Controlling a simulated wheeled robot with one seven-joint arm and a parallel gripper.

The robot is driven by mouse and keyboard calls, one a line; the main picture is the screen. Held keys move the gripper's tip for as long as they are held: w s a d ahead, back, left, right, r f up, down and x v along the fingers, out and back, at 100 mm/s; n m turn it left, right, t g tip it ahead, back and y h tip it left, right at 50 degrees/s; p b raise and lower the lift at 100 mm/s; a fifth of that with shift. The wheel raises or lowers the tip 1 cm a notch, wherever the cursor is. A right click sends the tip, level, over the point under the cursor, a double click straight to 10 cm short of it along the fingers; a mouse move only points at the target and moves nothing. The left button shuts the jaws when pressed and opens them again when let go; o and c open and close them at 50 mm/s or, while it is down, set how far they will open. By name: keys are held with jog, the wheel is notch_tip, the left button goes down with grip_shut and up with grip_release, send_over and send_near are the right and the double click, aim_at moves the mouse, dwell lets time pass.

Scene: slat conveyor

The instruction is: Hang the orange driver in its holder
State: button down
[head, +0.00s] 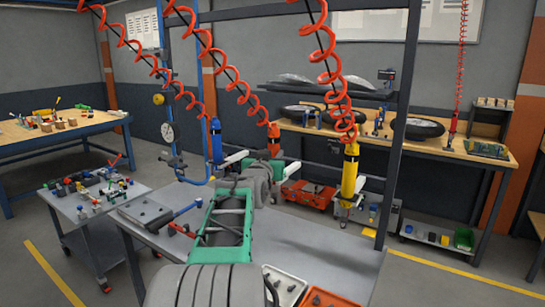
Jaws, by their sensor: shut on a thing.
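The orange driver (274,138) is upright beyond the table, near the middle of the head view, at the end of a red coiled hose. My gripper (276,160) is at its lower part, at the end of my grey wrist, and is shut on it. The fingers are small and partly hidden by the wrist. A white holder-like piece (236,158) shows just left of the driver, beside the blue driver (216,142). I cannot tell which holder belongs to the orange driver, or whether the driver touches one.
The yellow driver (350,172) hangs upright at the right on its own hose. A dark frame post (399,130) stands right of it. A tool cart (92,220) stands left.

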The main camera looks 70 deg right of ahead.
jog(key=shift+f+b, duration=0.15)
jog(key=shift+b, duration=0.3)
dwell(0.4)
jog(key=c, duration=1.1)
grip_release()
jog(key=shift+c, duration=0.2)
jog(key=shift+o, duration=1.1)
jog(key=shift+f, duration=0.1)
jog(key=s+a+b, duration=0.1)
jog(key=a+b, duration=0.1)
jog(key=a, duration=0.5)
jog(key=shift+s+a, duration=0.25)
jog(key=shift+a, duration=0.15)
